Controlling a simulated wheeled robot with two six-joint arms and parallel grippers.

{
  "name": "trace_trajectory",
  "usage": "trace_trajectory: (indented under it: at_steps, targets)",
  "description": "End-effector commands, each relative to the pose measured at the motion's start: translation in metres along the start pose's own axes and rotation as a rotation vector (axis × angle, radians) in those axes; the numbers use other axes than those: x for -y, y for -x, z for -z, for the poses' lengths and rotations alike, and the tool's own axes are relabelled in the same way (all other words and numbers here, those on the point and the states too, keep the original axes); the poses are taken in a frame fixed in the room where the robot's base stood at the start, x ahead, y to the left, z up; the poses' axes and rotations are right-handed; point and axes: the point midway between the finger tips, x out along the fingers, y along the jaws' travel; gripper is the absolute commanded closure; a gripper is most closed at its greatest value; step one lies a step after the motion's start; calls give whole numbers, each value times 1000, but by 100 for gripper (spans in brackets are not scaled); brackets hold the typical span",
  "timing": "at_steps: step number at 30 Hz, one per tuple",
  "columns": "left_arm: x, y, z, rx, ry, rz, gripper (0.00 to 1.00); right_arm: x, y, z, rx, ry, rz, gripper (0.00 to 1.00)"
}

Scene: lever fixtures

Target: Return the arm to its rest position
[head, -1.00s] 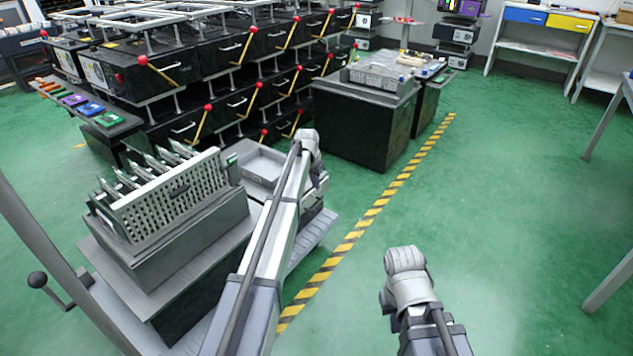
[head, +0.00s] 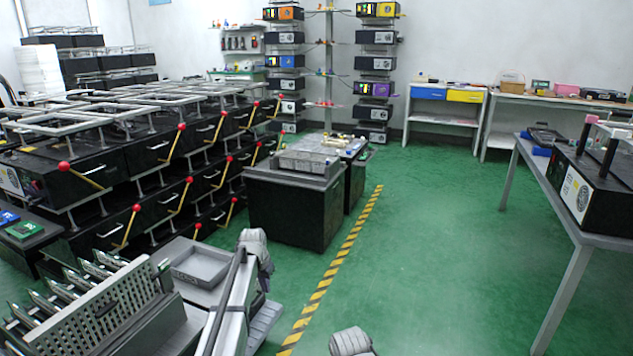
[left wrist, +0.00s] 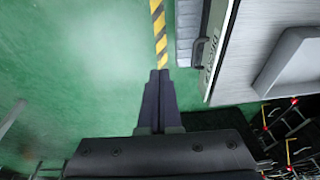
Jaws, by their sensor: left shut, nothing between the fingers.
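My left arm (head: 230,305) comes up from the bottom of the head view beside the grey cart, with its rounded grey joint (head: 255,247) uppermost. Its fingers are not clear there. In the left wrist view my left gripper (left wrist: 159,76) is shut and empty, its dark fingers together above the green floor. Of my right arm only a rounded grey link (head: 350,342) shows at the bottom edge; its gripper is out of view.
Black lever boxes (head: 150,150) with red-knobbed yellow levers stand stacked at left. A grey perforated rack (head: 90,315) and grey tray (head: 198,264) are close to my left arm. A black cabinet (head: 290,210) stands ahead. A table (head: 560,190) is at right; the green floor between is clear.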

Motion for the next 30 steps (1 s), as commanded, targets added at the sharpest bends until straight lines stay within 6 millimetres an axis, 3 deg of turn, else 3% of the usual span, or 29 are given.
trace_trajectory:
  at_steps: [1, 3, 9, 15, 21, 24, 30]
  targets:
    - [-40, 9, -31, 23, -10, -7, 100, 0, 1, 0, 0, 0, 0, 100]
    - [-82, 18, -62, 59, -13, -11, 100, 0, 2, 0, 0, 0, 0, 100]
    - [-180, 46, -158, 161, -18, -4, 100, 0, 4, 0, 0, -1, -1, 100]
    - [-236, 69, -239, 236, -19, 21, 100, -1, 6, 0, 0, -1, -1, 100]
    - [-268, 91, -312, 294, -20, 53, 100, -1, 7, 0, 1, -2, -1, 100]
    - [-266, 117, -297, 296, -14, 55, 100, -4, 36, -2, 1, -2, -1, 100]
    - [-264, 160, -286, 296, -13, 53, 100, -8, 80, -5, 1, -4, 0, 100]
